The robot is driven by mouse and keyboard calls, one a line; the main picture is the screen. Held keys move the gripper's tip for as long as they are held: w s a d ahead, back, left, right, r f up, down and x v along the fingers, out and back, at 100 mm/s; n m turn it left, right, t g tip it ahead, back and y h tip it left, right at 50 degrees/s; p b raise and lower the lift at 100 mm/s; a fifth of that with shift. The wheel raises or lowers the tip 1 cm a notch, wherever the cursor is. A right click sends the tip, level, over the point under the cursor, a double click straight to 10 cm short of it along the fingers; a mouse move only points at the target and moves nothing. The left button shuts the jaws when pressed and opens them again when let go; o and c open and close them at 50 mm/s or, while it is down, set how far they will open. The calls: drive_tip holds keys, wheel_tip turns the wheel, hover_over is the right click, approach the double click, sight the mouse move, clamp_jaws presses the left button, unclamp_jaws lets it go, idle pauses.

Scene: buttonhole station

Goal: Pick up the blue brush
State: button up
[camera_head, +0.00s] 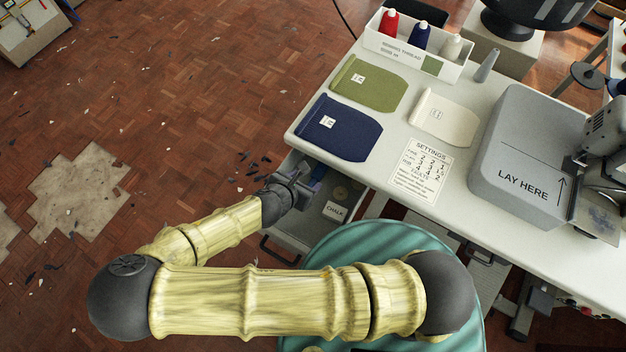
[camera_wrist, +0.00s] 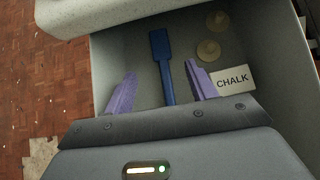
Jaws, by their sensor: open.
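The blue brush (camera_wrist: 161,62) lies in the open drawer (camera_wrist: 116,47), its wide flat end toward the back and its narrow handle running toward my gripper. My gripper (camera_wrist: 162,85) is open, with one purple finger on each side of the handle and gaps on both sides. I cannot tell how far above the handle the fingers are.
In the drawer, a chalk box (camera_wrist: 233,81) lies right of the right finger, with two round tan pieces (camera_wrist: 208,49) behind it. The table (camera_head: 393,170) overhangs the drawer's back. A teal stool seat (camera_head: 385,237) stands close in front. Floor at left is open.

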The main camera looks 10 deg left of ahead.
sight(318, 173)
drive_tip(key=shift+x, duration=2.1)
drive_tip(key=shift+x, duration=2.75)
drive_tip(key=shift+r, duration=0.2)
drive_tip(key=c, duration=1)
drive_tip(key=shift+d, duration=0.1)
drive_tip(key=shift+c, duration=0.3)
